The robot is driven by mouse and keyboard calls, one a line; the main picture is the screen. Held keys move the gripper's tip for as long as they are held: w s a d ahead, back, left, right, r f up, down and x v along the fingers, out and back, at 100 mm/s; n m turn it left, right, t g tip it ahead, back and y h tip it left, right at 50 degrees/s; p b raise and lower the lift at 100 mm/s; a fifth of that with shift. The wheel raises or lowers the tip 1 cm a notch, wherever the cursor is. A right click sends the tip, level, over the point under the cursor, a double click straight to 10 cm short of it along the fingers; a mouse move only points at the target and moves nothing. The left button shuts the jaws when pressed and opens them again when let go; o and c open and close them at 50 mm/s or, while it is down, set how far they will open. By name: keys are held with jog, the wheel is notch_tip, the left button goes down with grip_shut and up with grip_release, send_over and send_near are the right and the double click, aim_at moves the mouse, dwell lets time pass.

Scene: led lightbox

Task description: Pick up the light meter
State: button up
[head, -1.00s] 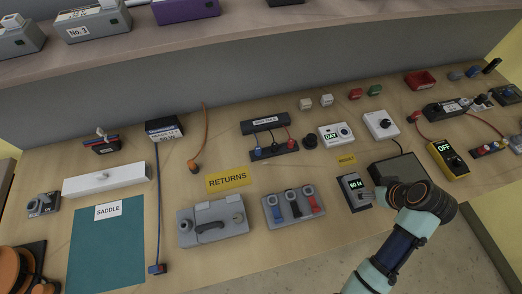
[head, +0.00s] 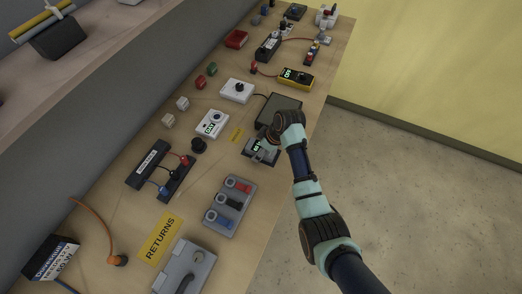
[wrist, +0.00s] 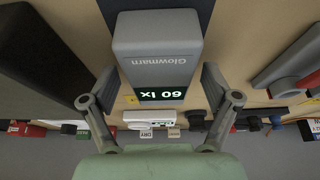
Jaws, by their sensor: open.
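The light meter is a grey box marked "Glowmarn" with a lit display reading 60 lx. In the wrist view the light meter (wrist: 160,50) lies between the two fingers of my gripper (wrist: 158,82). The fingers stand open, one on each side, with narrow gaps that look clear. In the head view the light meter (head: 257,146) is partly hidden by my gripper (head: 266,142), which is low over it near the table's right edge.
A dark panel box (head: 279,112) stands just beyond the meter. Floor lies beyond the table edge.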

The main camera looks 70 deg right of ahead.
jog(key=shift+f, duration=0.2)
dwell(0.6)
jog(key=shift+c, duration=0.3)
jog(key=c, duration=1.4)
